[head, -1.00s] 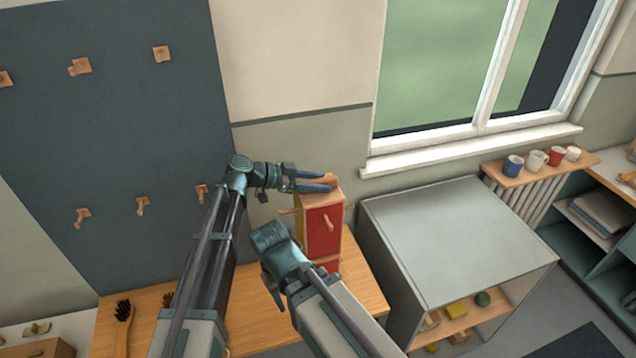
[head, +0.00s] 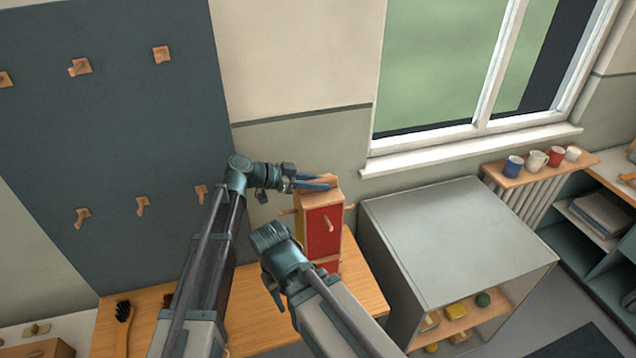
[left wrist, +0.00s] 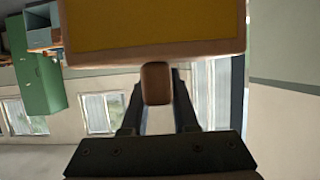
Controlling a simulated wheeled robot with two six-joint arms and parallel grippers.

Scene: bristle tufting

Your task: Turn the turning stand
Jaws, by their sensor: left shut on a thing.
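The turning stand (head: 318,232) is an upright wooden block with a red face towards me and small wooden pegs on its sides. It stands on the wooden bench top. In the left wrist view its yellow face (left wrist: 150,25) with a wooden edge fills the top. My left gripper (head: 318,182) is at the top of the stand, shut on a brown wooden handle (left wrist: 155,84), which sits between the fingers. My right gripper (head: 274,292) hangs below its wrist, left of the stand and apart from it; its fingers are mostly hidden.
The wooden bench (head: 365,288) carries a brush (head: 124,320) at the left. A grey cabinet (head: 455,235) stands close to the right of the stand. A dark board with pegs (head: 110,120) is on the wall behind my left arm.

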